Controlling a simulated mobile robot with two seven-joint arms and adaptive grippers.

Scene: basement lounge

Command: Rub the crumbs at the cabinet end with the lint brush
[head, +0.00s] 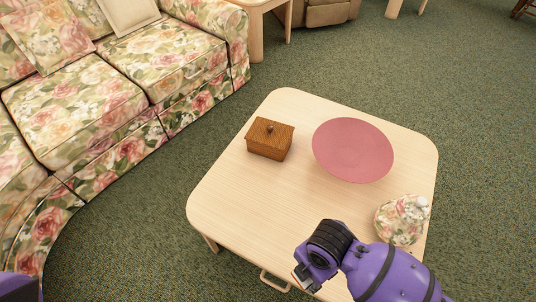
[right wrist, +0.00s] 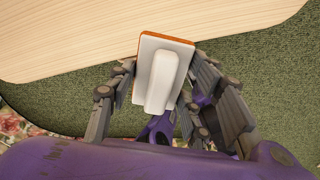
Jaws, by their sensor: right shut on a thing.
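My right gripper (right wrist: 160,80) is shut on the lint brush (right wrist: 157,77), which has a white back with a raised grip and an orange edge. In the right wrist view the brush overlaps the edge of the pale wood table (right wrist: 60,45); I cannot tell whether it touches it. In the head view my right arm reaches over the near right of the table (head: 222,202), and its wrist hides the gripper and most of the brush. I can make out no crumbs and no clear cabinet. My left gripper is out of view.
A lidded wooden box (head: 270,140) and a flat pink round (head: 352,150) are on the table. A floral rounded item (head: 400,220) stands near the right edge, close to my right arm. A floral sofa (head: 130,90) is at the left. The table's near left is bare.

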